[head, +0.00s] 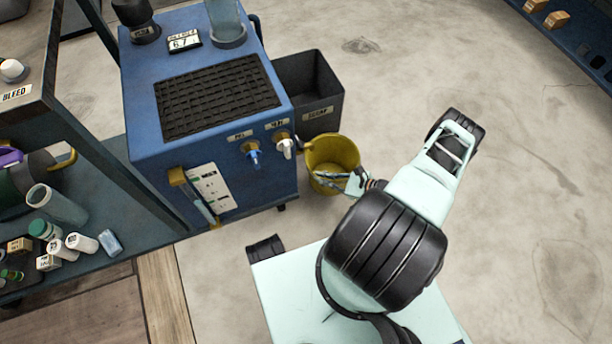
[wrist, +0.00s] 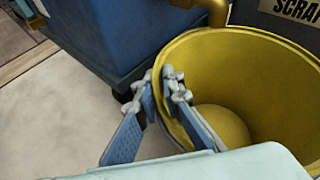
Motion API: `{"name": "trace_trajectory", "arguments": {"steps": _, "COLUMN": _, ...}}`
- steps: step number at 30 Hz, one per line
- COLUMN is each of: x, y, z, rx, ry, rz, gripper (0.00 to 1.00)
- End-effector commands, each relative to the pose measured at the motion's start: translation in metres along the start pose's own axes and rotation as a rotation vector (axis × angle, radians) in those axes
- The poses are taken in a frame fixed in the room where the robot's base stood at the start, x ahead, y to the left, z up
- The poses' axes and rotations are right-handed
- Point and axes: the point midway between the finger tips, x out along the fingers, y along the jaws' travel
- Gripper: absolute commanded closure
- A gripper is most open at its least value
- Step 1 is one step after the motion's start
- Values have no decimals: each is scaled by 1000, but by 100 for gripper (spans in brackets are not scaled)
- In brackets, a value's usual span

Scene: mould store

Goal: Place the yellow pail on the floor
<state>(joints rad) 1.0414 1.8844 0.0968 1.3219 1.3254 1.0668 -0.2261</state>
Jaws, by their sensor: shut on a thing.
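The yellow pail (head: 333,157) is beside the right side of the blue machine in the head view, under a yellow spout. In the wrist view the yellow pail (wrist: 250,75) fills the right half, upright enough that I look into its empty-looking inside. My gripper (head: 345,181) reaches the pail's near side from my arm. In the wrist view my gripper (wrist: 165,92) is shut on the pail's rim, one finger outside and one inside. The pail's underside is hidden, so I cannot tell whether it touches the floor.
The blue machine (head: 215,140) stands left of the pail. A dark scrap bin (head: 318,88) is just behind it. A shelf (head: 120,185) with bottles and small boxes is at left. The concrete floor (head: 510,200) is clear to the right.

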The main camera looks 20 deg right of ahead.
Motion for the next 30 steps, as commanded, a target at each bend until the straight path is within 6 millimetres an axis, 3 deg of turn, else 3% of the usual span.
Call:
{"name": "trace_trajectory", "arguments": {"steps": 3, "x": 25, "y": -2, "z": 10, "rx": -2, "ry": -3, "rz": 1, "gripper": 100}}
{"name": "trace_trajectory", "arguments": {"steps": 6, "x": 38, "y": -3, "z": 15, "rx": -2, "ry": -1, "rz": 1, "gripper": 100}}
{"name": "trace_trajectory", "arguments": {"steps": 20, "x": 60, "y": -5, "z": 25, "rx": -2, "ry": -1, "rz": -1, "gripper": 100}}
{"name": "trace_trajectory", "arguments": {"steps": 30, "x": 71, "y": 0, "z": -7, "rx": -2, "ry": -1, "rz": -1, "gripper": 100}}
